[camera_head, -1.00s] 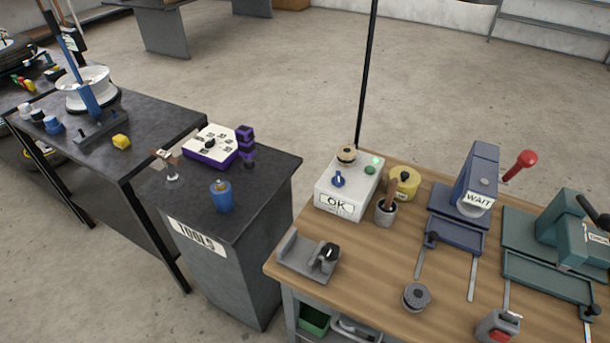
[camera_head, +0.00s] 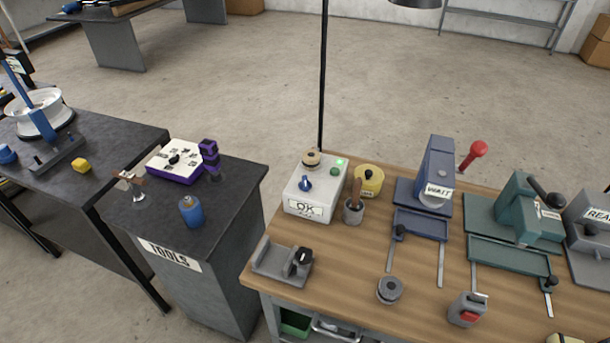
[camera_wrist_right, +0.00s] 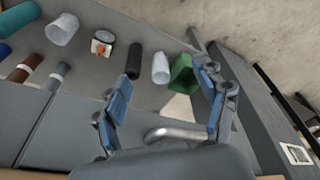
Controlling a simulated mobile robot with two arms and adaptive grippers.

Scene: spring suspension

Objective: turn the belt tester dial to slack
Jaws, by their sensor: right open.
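A white-topped purple box (camera_head: 176,160) stands on the dark tools cabinet in the head view. It has a black dial (camera_head: 174,158) in its middle with several small labels around it, too small to read. A white box (camera_head: 312,190) on the wooden bench carries a blue knob (camera_head: 305,183), a lit green lamp and an "OK" plate. No readable label says which one is the belt tester. My right gripper (camera_wrist_right: 164,106) shows only in the right wrist view, open with nothing between its fingertips. My left gripper is in neither view.
A purple post (camera_head: 209,158), a blue cylinder (camera_head: 190,211) and a small clamp-like tool (camera_head: 131,185) stand near the purple box. The bench holds several presses and a grey cradle (camera_head: 283,262). Below my right fingers lie several cylinders and a green bin (camera_wrist_right: 183,75).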

